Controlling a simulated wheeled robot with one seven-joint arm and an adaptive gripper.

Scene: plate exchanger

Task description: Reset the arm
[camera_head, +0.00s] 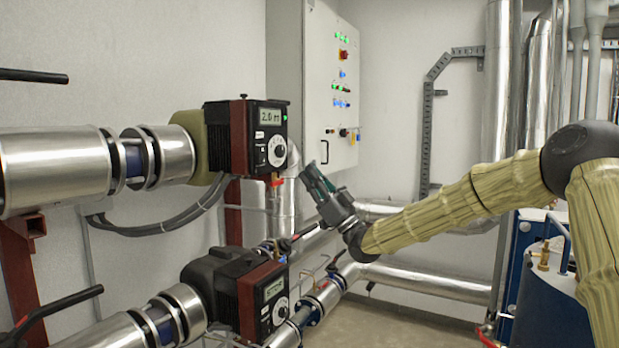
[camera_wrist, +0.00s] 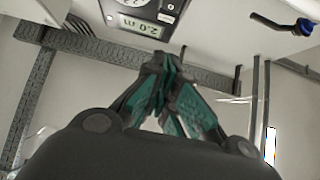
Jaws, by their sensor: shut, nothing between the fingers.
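My arm reaches in from the right in the head view, and my gripper (camera_head: 318,174) points up and to the left. It is in front of the wall cabinet's lower part, just right of the upper pump unit (camera_head: 256,135). In the wrist view my gripper (camera_wrist: 163,62) has its green-padded fingers together at the tips, with nothing between them. The upper pump's display reads about 2.0 m and shows upside down in the wrist view (camera_wrist: 140,25), beyond the fingertips. I see no contact between the gripper and the pump.
A control cabinet (camera_head: 325,80) with lit buttons hangs on the back wall. A lower pump (camera_head: 240,290) sits below the upper one. Silver pipes (camera_head: 430,282) run along the wall and floor. A blue tank (camera_head: 550,310) stands at right. Black lever handles (camera_head: 55,312) stick out at left.

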